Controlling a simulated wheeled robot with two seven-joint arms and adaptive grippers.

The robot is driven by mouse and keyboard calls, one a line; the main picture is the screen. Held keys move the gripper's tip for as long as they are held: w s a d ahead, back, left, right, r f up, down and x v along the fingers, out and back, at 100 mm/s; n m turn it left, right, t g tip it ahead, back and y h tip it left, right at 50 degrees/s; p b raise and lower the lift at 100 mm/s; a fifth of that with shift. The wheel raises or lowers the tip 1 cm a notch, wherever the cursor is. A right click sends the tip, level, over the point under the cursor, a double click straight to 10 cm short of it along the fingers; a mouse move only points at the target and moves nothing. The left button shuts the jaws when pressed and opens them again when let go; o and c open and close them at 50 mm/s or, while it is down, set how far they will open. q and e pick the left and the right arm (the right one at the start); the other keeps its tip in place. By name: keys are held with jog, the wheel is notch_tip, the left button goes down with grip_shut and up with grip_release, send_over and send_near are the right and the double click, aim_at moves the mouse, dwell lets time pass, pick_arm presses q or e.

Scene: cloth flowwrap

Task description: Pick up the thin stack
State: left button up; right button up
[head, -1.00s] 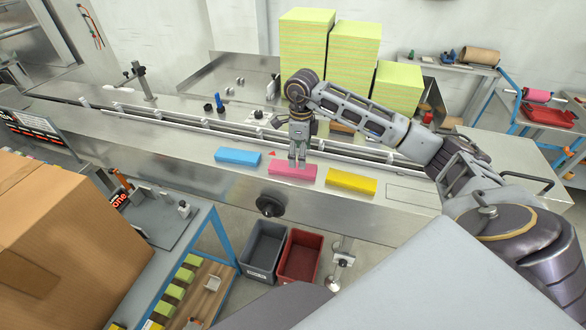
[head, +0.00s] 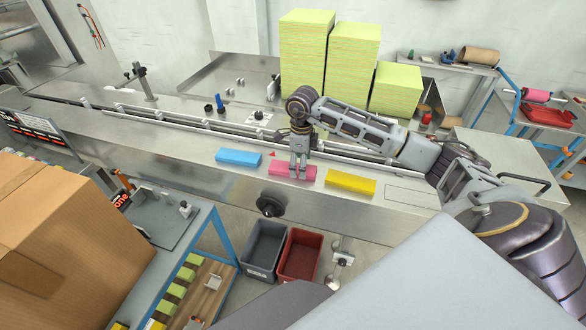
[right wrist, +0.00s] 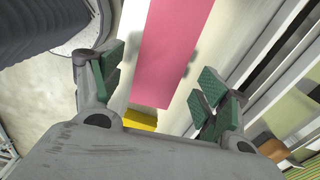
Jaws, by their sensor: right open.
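Three flat stacks lie in a row on the steel ledge (head: 200,148) of the machine: a blue stack (head: 238,158), a pink stack (head: 283,170) and a yellow stack (head: 350,182). I cannot tell surely which one is the thin stack. My right gripper (head: 299,174) is at the pink stack, pointing down over its middle, and hides part of it. In the right wrist view, the green-padded fingers of the right gripper (right wrist: 160,95) are open, with the pink stack (right wrist: 172,50) between them; I see gaps on both sides. The yellow stack (right wrist: 140,120) shows beyond. My left gripper is out of view.
A guide rail (head: 215,127) runs behind the stacks. Tall yellow-green piles (head: 306,50) stand behind it. A grey bin (head: 264,247) and a red bin (head: 299,256) are below the ledge. A cardboard box (head: 70,235) is at the left.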

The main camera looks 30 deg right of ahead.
jog(key=shift+f, duration=0.95)
jog(key=shift+c, duration=0.4)
jog(key=c, duration=0.8)
